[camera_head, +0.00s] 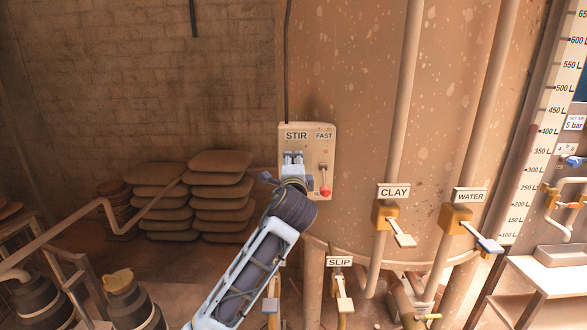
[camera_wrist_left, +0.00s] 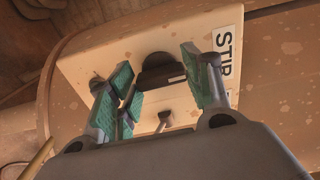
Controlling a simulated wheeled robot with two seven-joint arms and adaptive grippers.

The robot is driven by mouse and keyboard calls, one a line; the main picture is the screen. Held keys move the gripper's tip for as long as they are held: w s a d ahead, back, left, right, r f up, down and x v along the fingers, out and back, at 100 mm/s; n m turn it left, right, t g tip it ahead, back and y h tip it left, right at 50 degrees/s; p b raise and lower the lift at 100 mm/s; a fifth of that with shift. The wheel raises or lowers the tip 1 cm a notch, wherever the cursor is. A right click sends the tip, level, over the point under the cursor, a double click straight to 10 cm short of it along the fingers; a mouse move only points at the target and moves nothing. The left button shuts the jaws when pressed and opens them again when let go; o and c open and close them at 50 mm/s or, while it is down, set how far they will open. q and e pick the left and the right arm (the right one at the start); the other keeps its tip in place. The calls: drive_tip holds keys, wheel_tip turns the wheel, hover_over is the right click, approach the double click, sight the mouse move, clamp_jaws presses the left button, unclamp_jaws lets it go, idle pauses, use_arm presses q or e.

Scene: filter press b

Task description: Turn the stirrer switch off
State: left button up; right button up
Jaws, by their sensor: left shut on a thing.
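The stirrer switch is on a pale box (camera_head: 327,150) labelled STIR and FAST, fixed to the big speckled tank. In the left wrist view it shows as a dark round knob (camera_wrist_left: 160,72) between the green finger pads. My left gripper (camera_head: 292,160) is at the box under the STIR label, shut on this switch. In the head view the gripper hides the switch. In the left wrist view, the fingers (camera_wrist_left: 163,90) stand either side of the knob. My right gripper is in neither view.
Stacked sacks (camera_head: 220,195) lie left. Pipes run down the tank.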

use_arm(q)
drive_tip(key=o, duration=1)
drive_tip(key=shift+s, duration=0.15)
drive_tip(key=s, duration=1.1)
drive_tip(key=shift+s, duration=0.35)
drive_tip(key=shift+f, duration=0.1)
